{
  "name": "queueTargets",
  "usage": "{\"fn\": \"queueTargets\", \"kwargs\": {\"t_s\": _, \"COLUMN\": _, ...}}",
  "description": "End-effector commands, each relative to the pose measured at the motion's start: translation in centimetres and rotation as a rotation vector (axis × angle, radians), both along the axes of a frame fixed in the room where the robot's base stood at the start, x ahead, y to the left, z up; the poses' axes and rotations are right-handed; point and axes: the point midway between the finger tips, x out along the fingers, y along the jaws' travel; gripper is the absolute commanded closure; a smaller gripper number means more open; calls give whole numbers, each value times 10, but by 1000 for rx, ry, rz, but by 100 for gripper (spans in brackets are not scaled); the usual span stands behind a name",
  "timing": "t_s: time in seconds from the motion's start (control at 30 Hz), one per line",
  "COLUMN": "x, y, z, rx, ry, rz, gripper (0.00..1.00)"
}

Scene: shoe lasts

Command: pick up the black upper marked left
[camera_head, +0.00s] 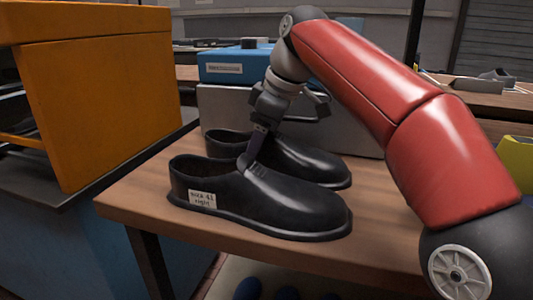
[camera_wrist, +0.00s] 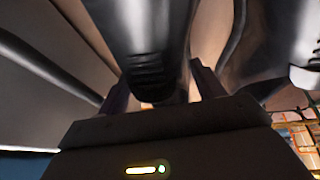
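Two black slip-on uppers stand side by side on a wooden table. The front upper (camera_head: 262,203) bears a white label (camera_head: 202,199) that reads size 41 right. The rear upper (camera_head: 305,163) is partly hidden behind it and my gripper, and I see no label on it in the head view. My gripper (camera_head: 255,148) points down between the front upper's tongue and the rear upper. In the wrist view my gripper's (camera_wrist: 160,85) two fingers stand apart on either side of a ridged black upper (camera_wrist: 150,50), which seems to be the rear one. I cannot tell whether they touch it.
A grey box (camera_head: 345,133) with a blue box (camera_head: 222,66) on it stands just behind the uppers. A large orange box (camera_head: 105,110) is to the left. The wooden table (camera_head: 135,198) has bare room at its front left.

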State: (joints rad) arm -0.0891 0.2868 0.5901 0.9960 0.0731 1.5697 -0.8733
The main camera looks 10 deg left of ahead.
Motion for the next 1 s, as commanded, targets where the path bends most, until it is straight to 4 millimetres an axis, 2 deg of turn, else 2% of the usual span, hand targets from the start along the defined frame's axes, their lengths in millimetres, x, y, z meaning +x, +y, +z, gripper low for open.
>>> {"fn": "queueTargets", "kwargs": {"t_s": 0.03, "x": 0, "y": 0, "z": 0, "rx": 0, "ry": 0, "rz": 0, "gripper": 40}}
{"fn": "queueTargets", "kwargs": {"t_s": 0.2, "x": 0, "y": 0, "z": 0, "rx": 0, "ry": 0, "rz": 0, "gripper": 62}}
{"fn": "queueTargets", "kwargs": {"t_s": 0.23, "x": 0, "y": 0, "z": 0, "rx": 0, "ry": 0, "rz": 0, "gripper": 64}}
{"fn": "queueTargets", "kwargs": {"t_s": 0.67, "x": -2, "y": 3, "z": 5, "rx": 0, "ry": -1, "rz": 0, "gripper": 64}}
{"fn": "queueTargets", "kwargs": {"t_s": 1.0, "x": -10, "y": 9, "z": 24, "rx": -1, "ry": -2, "rz": -3, "gripper": 64}}
